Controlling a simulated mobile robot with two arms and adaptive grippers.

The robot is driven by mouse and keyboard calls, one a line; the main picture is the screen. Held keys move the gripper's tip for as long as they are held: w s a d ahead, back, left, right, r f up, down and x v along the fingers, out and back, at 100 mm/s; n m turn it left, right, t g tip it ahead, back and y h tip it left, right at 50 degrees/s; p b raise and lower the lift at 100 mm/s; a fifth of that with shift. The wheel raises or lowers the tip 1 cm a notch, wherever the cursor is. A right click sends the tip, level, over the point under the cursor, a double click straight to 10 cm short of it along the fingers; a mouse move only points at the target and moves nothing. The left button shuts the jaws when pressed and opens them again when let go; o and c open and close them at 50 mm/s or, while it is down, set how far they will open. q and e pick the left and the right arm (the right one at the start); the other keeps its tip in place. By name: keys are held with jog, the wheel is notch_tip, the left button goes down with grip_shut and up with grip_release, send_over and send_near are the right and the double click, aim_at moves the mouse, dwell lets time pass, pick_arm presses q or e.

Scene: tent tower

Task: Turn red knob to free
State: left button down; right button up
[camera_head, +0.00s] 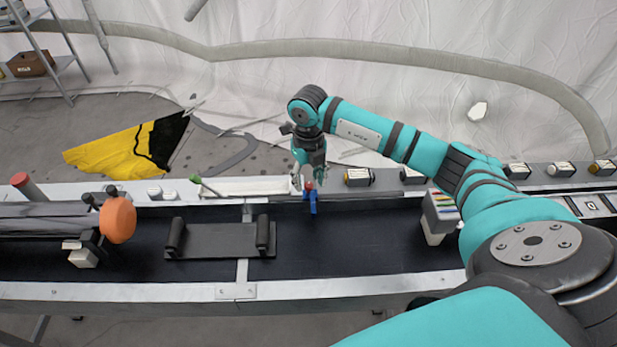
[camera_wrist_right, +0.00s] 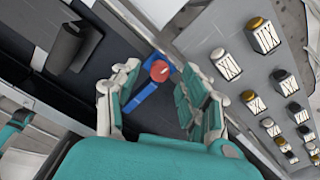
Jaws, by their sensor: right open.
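The red knob (camera_head: 309,185) is a small red cap on a blue body with a blue lever (camera_head: 313,206). It sits by the far edge of the dark conveyor belt. In the right wrist view the red knob (camera_wrist_right: 160,71) lies between the fingertips, with the blue lever (camera_wrist_right: 138,99) pointing down-left. My right gripper (camera_head: 309,178) is open, pointing down right over the knob. In the right wrist view its fingers (camera_wrist_right: 157,80) stand apart, one on each side. Contact with the knob cannot be told. My left gripper is not in view.
Several labelled push buttons (camera_wrist_right: 263,36) line the grey panel right of the knob. A dark bracket plate (camera_head: 215,240) lies on the belt (camera_head: 370,240) to the left. A green-tipped lever (camera_head: 197,180) and an orange disc (camera_head: 118,220) stand farther left.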

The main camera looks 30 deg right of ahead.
aim_at(309, 184)
jog(key=shift+f, duration=0.6)
jog(key=c, duration=0.4)
grip_shut()
jog(key=shift+f+n+b, duration=0.1)
jog(key=shift+n+b, duration=0.5)
jog(key=shift+b, duration=0.15)
jog(key=shift+r, duration=0.2)
jog(key=shift+o, duration=2)
grip_release()
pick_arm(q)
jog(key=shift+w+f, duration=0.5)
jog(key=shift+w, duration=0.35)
pick_arm(e)
notch_tip(309, 184, up, 12)
